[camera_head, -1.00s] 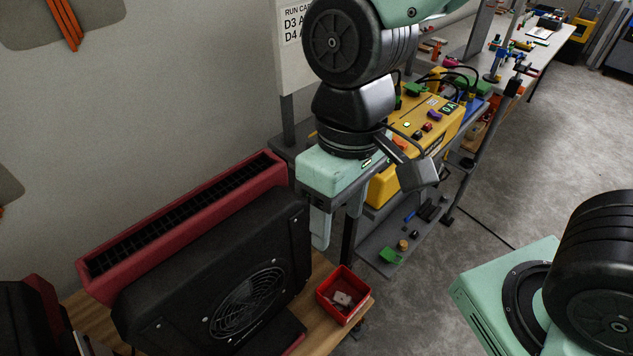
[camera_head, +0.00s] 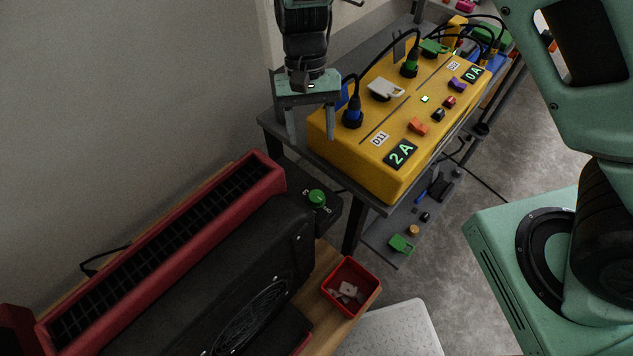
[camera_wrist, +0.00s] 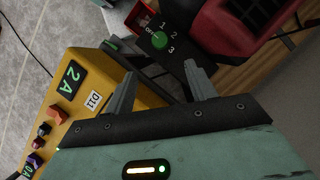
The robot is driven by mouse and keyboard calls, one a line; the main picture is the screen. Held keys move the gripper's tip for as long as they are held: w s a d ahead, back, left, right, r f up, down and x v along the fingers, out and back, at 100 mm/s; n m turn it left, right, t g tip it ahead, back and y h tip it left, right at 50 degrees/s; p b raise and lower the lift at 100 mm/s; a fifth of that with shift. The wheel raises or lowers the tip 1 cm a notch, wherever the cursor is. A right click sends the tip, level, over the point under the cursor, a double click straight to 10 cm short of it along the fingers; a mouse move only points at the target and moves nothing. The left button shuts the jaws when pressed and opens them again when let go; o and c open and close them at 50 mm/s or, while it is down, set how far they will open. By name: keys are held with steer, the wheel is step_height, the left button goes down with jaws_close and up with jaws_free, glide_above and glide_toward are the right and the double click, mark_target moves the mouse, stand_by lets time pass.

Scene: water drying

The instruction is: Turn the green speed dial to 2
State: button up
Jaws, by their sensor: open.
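The green speed dial (camera_head: 317,197) sits on a black control box at the right end of the red and black blower, with small white markings beside it. In the wrist view the dial (camera_wrist: 160,40) is at the top centre, with 1, 2 and 3 printed to its right. I cannot tell which number it points at. My gripper (camera_head: 311,136) is open and empty, fingers downward, above and behind the dial and apart from it. In the wrist view its two fingers (camera_wrist: 162,92) are spread, with the dial beyond them.
A yellow power box (camera_head: 345,157) with plugs, switches and a "2A" display stands on a grey cart right of my gripper. The red and black blower (camera_head: 180,235) fills the lower left. A red bin (camera_head: 351,287) with small pieces stands on the wooden bench.

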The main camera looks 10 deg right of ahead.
steer(key=p+x, duration=0.2)
steer(key=x, duration=1.2)
steer(key=shift+s+f, duration=0.1)
steer(key=shift+f, duration=0.25)
steer(key=c, duration=1)
